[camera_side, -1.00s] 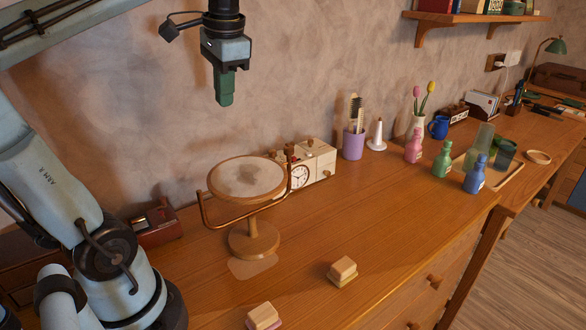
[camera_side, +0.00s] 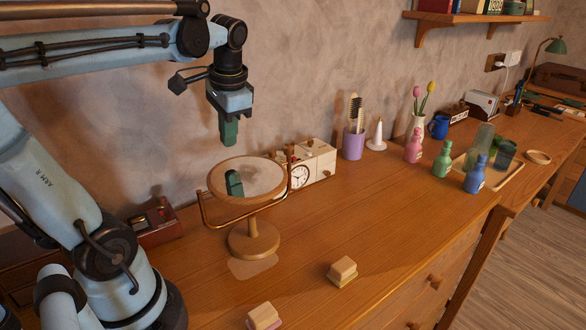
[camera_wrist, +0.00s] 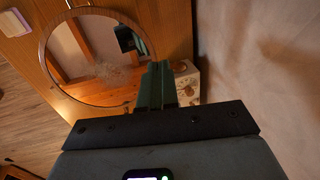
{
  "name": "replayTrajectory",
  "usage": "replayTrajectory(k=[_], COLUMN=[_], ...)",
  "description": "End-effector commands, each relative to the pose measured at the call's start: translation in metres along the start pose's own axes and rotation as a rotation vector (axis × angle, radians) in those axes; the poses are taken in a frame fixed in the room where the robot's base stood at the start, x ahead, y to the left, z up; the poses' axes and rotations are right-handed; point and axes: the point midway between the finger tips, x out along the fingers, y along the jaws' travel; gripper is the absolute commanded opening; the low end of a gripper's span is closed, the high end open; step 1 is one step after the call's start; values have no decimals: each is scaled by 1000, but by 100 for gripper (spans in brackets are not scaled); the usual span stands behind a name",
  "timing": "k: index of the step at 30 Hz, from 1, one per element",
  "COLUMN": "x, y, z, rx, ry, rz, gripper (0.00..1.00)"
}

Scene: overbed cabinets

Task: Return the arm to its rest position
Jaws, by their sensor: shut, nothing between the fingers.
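My gripper (camera_side: 229,133) is shut and empty, with its green fingers pointing down in the side view. It hangs in the air above the round tilting mirror (camera_side: 262,178), apart from it. The mirror stands upright on its wooden base (camera_side: 254,240), its face tilted upward, and reflects the green fingers. In the wrist view the closed fingers (camera_wrist: 157,85) show in front of the mirror (camera_wrist: 70,88). My arm reaches in from the upper left, near the wall.
A cream clock box (camera_side: 315,162) stands behind the mirror. Two sponge-like blocks (camera_side: 342,270) (camera_side: 263,316) lie in front. A purple brush cup (camera_side: 353,143), a white cone (camera_side: 377,136) and coloured bottles (camera_side: 442,160) stand to the right.

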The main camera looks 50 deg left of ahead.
Motion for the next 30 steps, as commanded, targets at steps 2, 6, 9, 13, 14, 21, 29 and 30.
replayTrajectory(k=[2,6,9,13,14,21,29,30], x=[10,25,26,10,7,-26,-66,-72], y=[2,5,8,12,11,11,11,11], z=[0,0,0,0,0,0,0,0], rx=[0,0,2,1,1,1,1,1], ry=[0,0,1,1,1,0,0,0], rz=[0,0,0,0,0,0,0,0], gripper=[0,0,0,0,0,0,0,0])
